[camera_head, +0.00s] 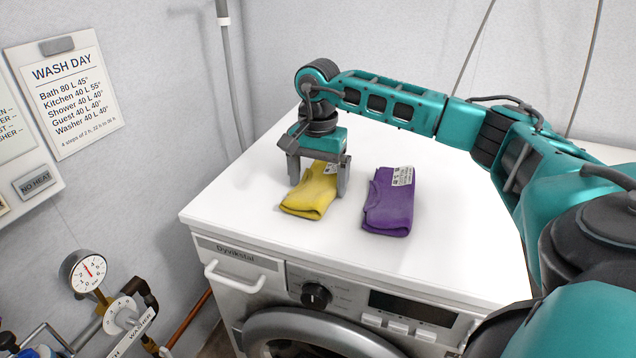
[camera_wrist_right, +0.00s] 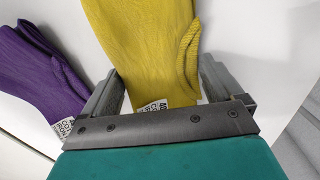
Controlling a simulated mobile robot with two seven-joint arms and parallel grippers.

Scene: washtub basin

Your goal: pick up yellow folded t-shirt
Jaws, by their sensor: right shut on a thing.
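The yellow folded t-shirt (camera_head: 308,202) lies on the white top of the washing machine, left of a purple folded garment. My right gripper (camera_head: 318,188) is over its far part, with one finger on each side, shut on it. In the right wrist view the yellow t-shirt (camera_wrist_right: 145,45) runs between the two fingers of my right gripper (camera_wrist_right: 160,95), with its white label by the gripper's edge. I cannot tell whether it is lifted off the top. My left gripper is not in view.
The purple folded garment (camera_head: 388,205) lies close to the right of the yellow one; it also shows in the right wrist view (camera_wrist_right: 40,85). The washing machine top (camera_head: 260,230) is otherwise clear. A wall with a pipe (camera_head: 228,65) stands behind. A gauge (camera_head: 85,270) and valves are at the lower left.

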